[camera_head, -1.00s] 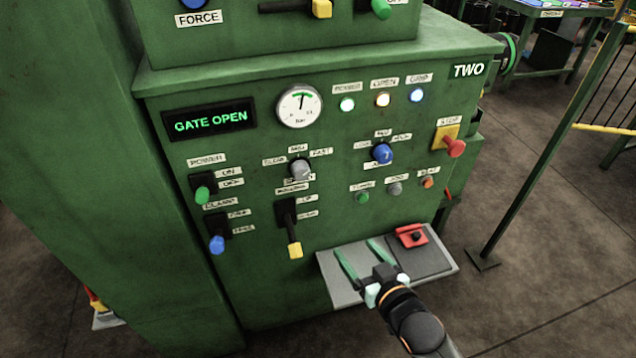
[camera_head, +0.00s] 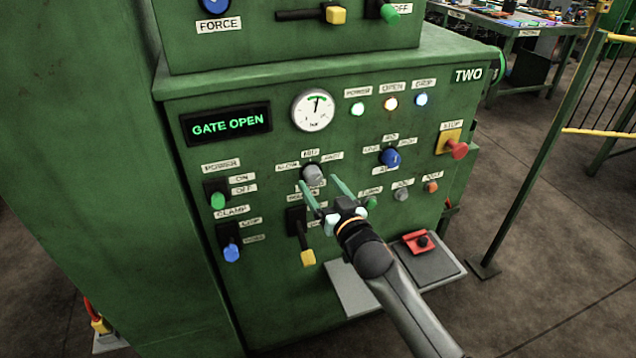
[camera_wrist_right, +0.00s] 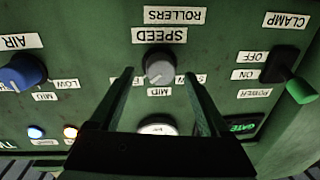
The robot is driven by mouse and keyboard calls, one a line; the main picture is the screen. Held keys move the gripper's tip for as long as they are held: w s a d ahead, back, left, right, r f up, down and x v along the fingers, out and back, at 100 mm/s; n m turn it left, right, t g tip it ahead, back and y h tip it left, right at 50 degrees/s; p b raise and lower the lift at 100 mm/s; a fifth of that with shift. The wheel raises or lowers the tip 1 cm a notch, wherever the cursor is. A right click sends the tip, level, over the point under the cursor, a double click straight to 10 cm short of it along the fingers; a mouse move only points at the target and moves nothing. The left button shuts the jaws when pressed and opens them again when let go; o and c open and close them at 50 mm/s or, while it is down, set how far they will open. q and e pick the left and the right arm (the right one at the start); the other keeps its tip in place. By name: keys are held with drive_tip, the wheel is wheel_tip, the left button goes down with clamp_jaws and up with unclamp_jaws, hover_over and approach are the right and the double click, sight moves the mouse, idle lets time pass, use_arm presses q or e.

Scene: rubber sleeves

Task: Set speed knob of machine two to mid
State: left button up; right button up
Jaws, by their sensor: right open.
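The grey speed knob (camera_head: 313,174) sits on the green front panel of machine two, with slow, mid and fast labels around its upper side. In the right wrist view, which is upside down, the grey knob (camera_wrist_right: 158,66) lies under the SPEED label. I cannot tell clearly which label its pointer faces. My right gripper (camera_head: 318,181) is open in front of the panel, its two green fingers pointing at the knob. In the wrist view the gripper (camera_wrist_right: 158,74) has one fingertip on each side of the knob; contact is not visible. My left gripper is not in view.
A blue air knob (camera_head: 390,157) is right of the speed knob. A yellow-tipped lever (camera_head: 307,257) is below, close to my gripper. A red stop button (camera_head: 457,150) juts out at the right. A grey shelf (camera_head: 352,291) with a red part (camera_head: 418,243) sticks out below.

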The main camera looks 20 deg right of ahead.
drive_tip(key=shift+w+a, duration=0.15)
drive_tip(key=shift+w, duration=0.8)
clamp_jaws()
